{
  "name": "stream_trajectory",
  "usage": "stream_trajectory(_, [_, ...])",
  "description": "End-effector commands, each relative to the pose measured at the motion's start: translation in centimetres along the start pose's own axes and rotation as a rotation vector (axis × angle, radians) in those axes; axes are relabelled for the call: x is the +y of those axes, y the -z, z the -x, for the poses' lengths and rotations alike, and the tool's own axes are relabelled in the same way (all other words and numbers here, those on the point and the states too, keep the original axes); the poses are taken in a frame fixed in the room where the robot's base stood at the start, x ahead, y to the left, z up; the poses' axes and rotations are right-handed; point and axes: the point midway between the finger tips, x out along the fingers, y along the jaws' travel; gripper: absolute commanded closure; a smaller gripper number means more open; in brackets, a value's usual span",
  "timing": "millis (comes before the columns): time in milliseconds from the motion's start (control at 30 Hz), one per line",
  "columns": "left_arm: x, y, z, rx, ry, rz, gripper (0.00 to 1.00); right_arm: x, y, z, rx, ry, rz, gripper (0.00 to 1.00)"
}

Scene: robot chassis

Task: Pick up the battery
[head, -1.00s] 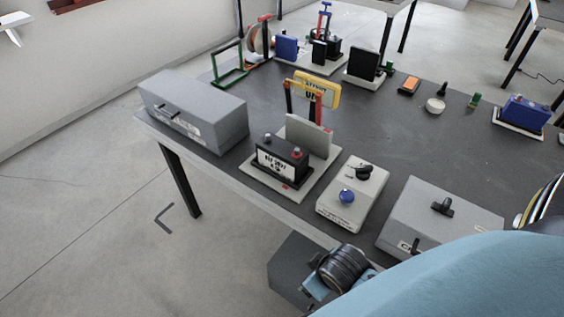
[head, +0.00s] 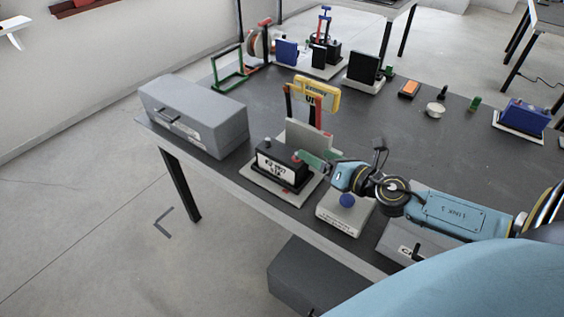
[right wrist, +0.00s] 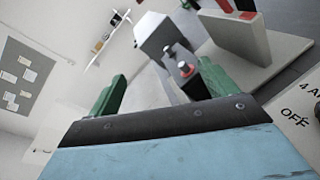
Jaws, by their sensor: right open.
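The battery (head: 283,160) is a black box with a white label and a red terminal on top. It stands on a light base plate in front of a grey upright panel. My right gripper (head: 316,161) has green fingers and is just right of the battery, close to its red-terminal end. In the right wrist view the green fingers (right wrist: 163,72) are spread, with the battery top (right wrist: 183,70) and its terminals seen between them. I cannot tell whether a finger touches it. My left gripper is not in view.
A grey box (head: 195,112) stands left of the battery. A yellow sign (head: 318,92) rises behind it. A light box with a blue knob (head: 347,201) lies under my right arm. A blue unit (head: 525,115) sits far right. The middle of the dark table (head: 400,125) is mostly clear.

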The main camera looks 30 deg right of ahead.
Motion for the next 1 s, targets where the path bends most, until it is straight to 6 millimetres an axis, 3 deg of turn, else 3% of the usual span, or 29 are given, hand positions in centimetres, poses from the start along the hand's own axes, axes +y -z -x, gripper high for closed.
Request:
stream_trajectory(100, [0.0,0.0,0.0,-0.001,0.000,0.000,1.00,-1.7,0.7,-0.2,0.158,-0.074,0.330,0.15])
stream_trajectory(300, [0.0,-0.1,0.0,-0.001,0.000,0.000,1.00,-3.6,1.5,-0.1,0.289,-0.119,0.568,0.15])
stream_trajectory(1000, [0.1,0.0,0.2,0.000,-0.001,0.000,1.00,-3.4,4.0,-7.6,0.297,-0.122,0.577,0.15])
